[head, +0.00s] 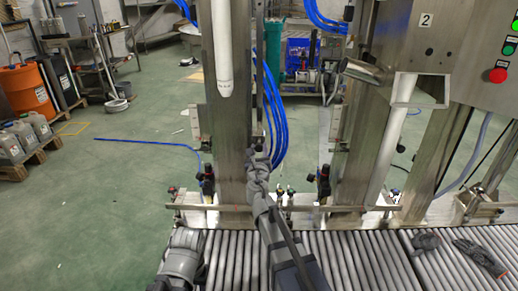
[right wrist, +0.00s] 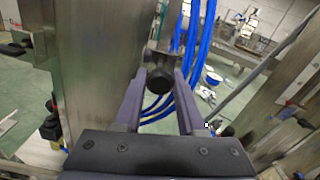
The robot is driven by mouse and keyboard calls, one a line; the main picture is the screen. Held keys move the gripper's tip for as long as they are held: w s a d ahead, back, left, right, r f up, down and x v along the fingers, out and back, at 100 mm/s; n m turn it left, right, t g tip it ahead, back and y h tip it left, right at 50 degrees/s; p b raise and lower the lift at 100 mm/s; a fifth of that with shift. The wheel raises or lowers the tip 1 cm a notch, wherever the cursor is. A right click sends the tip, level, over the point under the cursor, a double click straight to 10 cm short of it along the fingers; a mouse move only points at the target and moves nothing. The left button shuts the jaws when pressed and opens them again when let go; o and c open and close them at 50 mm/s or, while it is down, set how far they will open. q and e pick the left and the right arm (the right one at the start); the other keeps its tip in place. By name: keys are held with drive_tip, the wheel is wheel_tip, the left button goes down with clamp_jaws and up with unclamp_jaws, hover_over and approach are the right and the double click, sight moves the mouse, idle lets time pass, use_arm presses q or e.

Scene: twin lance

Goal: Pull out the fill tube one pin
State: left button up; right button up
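The white fill tube one (head: 224,60) hangs in front of the left steel column in the head view, its tapered lower end above my right gripper. My right gripper (head: 257,165) is raised against the right side of that column. In the right wrist view a dark round pin knob (right wrist: 160,79) sits between the two purple-grey fingers of my right gripper (right wrist: 160,90). The fingers stand on both sides of the knob, with a narrow gap seemingly on the right; contact is not clear. The pin's shaft is hidden behind the knob. My left gripper is not in view.
Blue hoses (head: 275,110) hang close behind the pin, right of the column (head: 230,130). A roller conveyor (head: 340,250) runs along the front, with dark gloves (head: 480,257) at right. A second filling station with control box (head: 490,50) stands at right.

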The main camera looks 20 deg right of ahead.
drive_tip(key=o, duration=0.5)
drive_tip(key=shift+s, duration=0.1)
drive_tip(key=shift+c, duration=0.2)
drive_tip(key=shift+s, duration=0.1)
drive_tip(key=v, duration=0.7)
drive_tip(key=shift+s, duration=0.3)
drive_tip(key=shift+a, duration=0.15)
